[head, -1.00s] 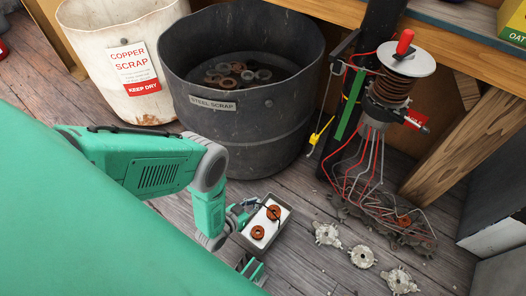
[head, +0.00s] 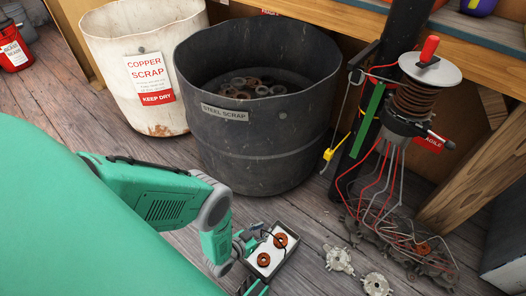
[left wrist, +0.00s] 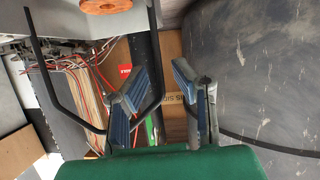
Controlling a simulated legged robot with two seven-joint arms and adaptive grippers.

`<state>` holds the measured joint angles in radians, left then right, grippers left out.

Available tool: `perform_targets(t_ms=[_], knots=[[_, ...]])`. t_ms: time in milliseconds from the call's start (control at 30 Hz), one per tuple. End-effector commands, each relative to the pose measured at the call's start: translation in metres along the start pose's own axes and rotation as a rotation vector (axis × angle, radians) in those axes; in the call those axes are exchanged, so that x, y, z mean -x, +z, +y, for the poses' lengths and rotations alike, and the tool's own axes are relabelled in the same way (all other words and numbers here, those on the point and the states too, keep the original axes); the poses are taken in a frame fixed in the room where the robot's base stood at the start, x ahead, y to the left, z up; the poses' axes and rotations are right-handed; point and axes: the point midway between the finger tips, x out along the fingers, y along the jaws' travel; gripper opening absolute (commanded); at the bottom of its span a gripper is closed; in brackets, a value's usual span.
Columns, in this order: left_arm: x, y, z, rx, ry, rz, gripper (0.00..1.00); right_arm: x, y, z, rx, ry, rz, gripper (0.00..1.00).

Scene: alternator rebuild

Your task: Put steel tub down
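I take the steel tub to be the small grey open tub (head: 286,258) on or just above the floorboards. It has a pale inside, two copper-coloured coils and a thin black handle. My left gripper (head: 256,260) is at its left side with the fingers spread. In the left wrist view my left gripper (left wrist: 160,88) shows a clear gap between its blue pads. The black handle (left wrist: 52,70) bends past the left finger there; I cannot tell whether they touch. Part of a coil (left wrist: 105,5) shows at the top. My right gripper is out of view.
A large dark steel scrap bin (head: 260,150) stands behind the tub, beside a white copper scrap bin (head: 150,75). Pale metal end plates (head: 338,260) lie right of the tub. A wired coil stand (head: 412,105) and tangled leads are further right.

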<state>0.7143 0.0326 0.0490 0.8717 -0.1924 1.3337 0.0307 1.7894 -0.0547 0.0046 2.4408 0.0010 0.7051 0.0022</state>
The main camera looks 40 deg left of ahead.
Motion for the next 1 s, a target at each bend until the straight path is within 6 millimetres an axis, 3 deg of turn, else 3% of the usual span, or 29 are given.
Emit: perform_targets(t_ms=[367,467,800,1000], knots=[[0.005,-0.001,0.000,0.000,0.000,-0.001,0.26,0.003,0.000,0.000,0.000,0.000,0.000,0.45],[0.017,-0.002,0.000,-0.001,-0.001,-0.002,0.26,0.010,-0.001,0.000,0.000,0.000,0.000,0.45],[0.089,-0.002,0.000,0.000,-0.001,-0.003,0.26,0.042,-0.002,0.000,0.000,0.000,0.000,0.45],[0.114,-0.001,0.000,0.000,-0.001,-0.001,0.26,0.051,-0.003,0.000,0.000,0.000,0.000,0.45]])
